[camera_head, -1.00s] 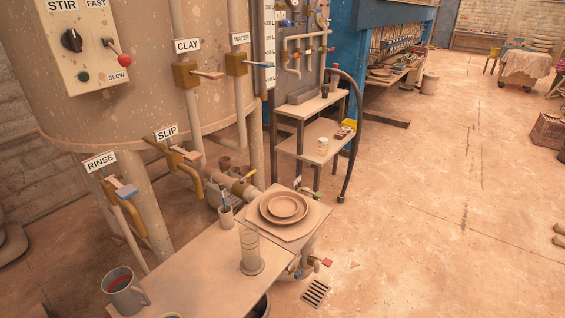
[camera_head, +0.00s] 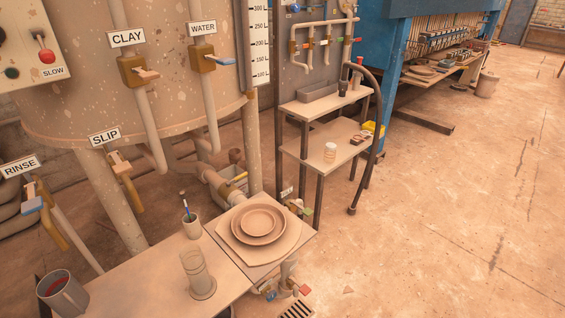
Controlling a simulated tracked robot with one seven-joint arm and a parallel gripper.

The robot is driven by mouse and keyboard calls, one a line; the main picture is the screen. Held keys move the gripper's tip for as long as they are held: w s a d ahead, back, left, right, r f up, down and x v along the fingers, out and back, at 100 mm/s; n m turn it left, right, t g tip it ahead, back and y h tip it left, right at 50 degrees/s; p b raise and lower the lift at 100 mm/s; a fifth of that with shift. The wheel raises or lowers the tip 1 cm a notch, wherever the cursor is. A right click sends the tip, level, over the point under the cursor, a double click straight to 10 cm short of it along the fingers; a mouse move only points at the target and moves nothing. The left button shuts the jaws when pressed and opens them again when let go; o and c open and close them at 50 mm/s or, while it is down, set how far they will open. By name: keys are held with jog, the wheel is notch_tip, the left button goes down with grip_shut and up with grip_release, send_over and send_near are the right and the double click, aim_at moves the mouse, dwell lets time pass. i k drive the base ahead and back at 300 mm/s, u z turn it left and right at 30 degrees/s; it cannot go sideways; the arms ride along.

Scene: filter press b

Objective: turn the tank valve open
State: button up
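The large speckled tank (camera_head: 185,95) fills the upper left. Valves with labelled signs sit at it: CLAY (camera_head: 135,70) with an orange handle, WATER (camera_head: 207,60) with a blue handle, SLIP (camera_head: 122,166) with a tan handle, and RINSE (camera_head: 36,196) with a blue handle. No sign reads "tank", so I cannot tell which one is the tank valve. My gripper is not in view.
A bench (camera_head: 150,275) in front carries a mug (camera_head: 63,294), a clear cylinder (camera_head: 198,276), a brush cup (camera_head: 192,228) and stacked plates (camera_head: 258,222). A shelf stand (camera_head: 318,150) with a hose stands behind. Open floor (camera_head: 440,220) lies to the right.

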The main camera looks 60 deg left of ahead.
aim_at(237, 178)
jog(key=z, duration=0.05)
jog(key=i, duration=1.35)
jog(key=u, duration=3.45)
jog(key=i, duration=1.1)
jog(key=z, duration=0.3)
